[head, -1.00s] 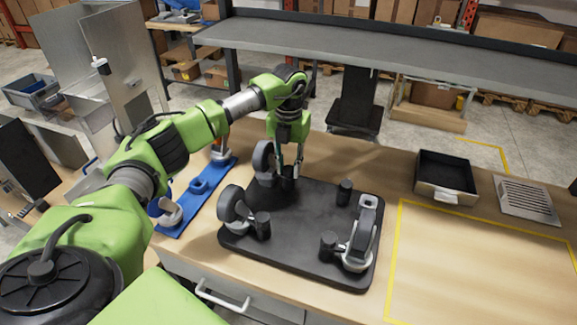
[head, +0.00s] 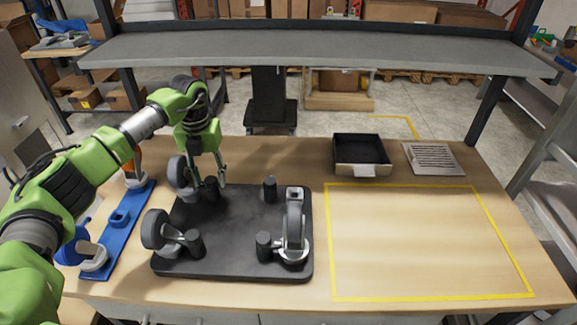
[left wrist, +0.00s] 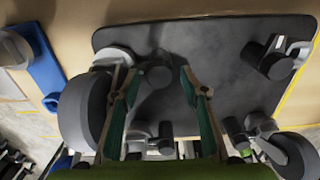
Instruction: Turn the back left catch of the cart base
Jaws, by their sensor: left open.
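The cart base (head: 235,215) is a black plate lying on the bench, with grey-forked wheels and short black posts as catches. The back left catch (head: 210,189) is a dark post beside the back left wheel (head: 179,171). My left gripper (head: 208,172) points down at it, open. In the left wrist view the catch (left wrist: 157,75) shows between the two fingertips (left wrist: 160,80), with a finger on each side. I cannot tell whether they touch it. The front left catch (head: 195,243) and front right catch (head: 264,246) stand apart. My right gripper is not in view.
A blue rack (head: 132,204) lies left of the base. A black tray (head: 361,150) and a slotted metal plate (head: 433,158) sit at the back right. The yellow-outlined area (head: 420,240) is bare. A grey shelf (head: 320,52) spans the back.

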